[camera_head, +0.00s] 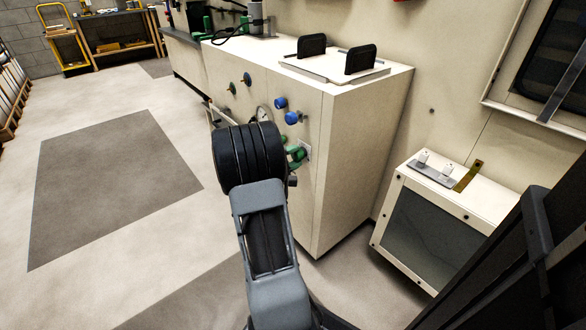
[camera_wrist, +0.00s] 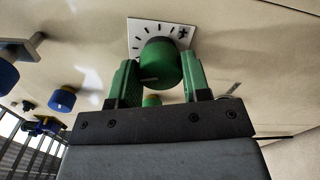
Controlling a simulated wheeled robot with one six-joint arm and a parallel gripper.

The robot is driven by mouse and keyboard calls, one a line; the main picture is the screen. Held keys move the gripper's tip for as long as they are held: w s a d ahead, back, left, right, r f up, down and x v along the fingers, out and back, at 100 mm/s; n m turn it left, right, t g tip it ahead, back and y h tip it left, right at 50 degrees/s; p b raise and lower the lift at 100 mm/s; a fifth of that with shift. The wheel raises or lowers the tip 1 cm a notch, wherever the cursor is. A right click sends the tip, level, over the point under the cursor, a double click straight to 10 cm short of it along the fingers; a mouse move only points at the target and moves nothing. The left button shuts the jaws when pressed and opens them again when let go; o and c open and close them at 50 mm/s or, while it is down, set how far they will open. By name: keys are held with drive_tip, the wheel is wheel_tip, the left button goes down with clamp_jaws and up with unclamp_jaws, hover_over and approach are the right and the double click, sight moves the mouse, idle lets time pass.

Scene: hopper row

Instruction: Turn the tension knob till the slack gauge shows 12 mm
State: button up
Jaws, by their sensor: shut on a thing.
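A green knob (camera_wrist: 160,66) sits on a white plate (camera_wrist: 140,30) with black tick marks and a plus sign, on the cream cabinet front. My gripper (camera_wrist: 158,75) has a green finger on either side of the knob and is shut on it. In the head view my gripper (camera_head: 296,156) is at the cabinet front, and my arm mostly hides the knob. A round white gauge (camera_head: 263,112) shows just above my wrist, partly covered by it. Its reading is too small and too hidden to tell, and no label on it is legible.
The cabinet top (camera_head: 395,78) carries a plate with two black uprights. A low box (camera_head: 476,190) stands at right. The floor at left is clear.

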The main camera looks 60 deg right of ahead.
drive_tip(key=m+b, duration=0.1)
drive_tip(key=b, duration=0.1)
drive_tip(key=m+b, duration=0.1)
drive_tip(key=m, duration=0.1)
drive_tip(key=shift+f+b, duration=0.3)
drive_tip(key=shift+b, duration=0.05)
drive_tip(key=m+b, duration=0.1)
drive_tip(key=m, duration=0.1)
drive_tip(key=shift+r+m+b, duration=0.2)
drive_tip(key=shift+m+b, duration=0.1)
drive_tip(key=shift+m, duration=0.1)
drive_tip(key=m, duration=0.4)
drive_tip(key=shift+r, duration=0.1)
drive_tip(key=shift+m, duration=2.6)
drive_tip(key=o, duration=0.9)
drive_tip(key=p+v, duration=0.3)
drive_tip(key=v, duration=1)
drive_tip(key=shift+w+a, duration=0.2)
drive_tip(key=shift+a, duration=0.15)
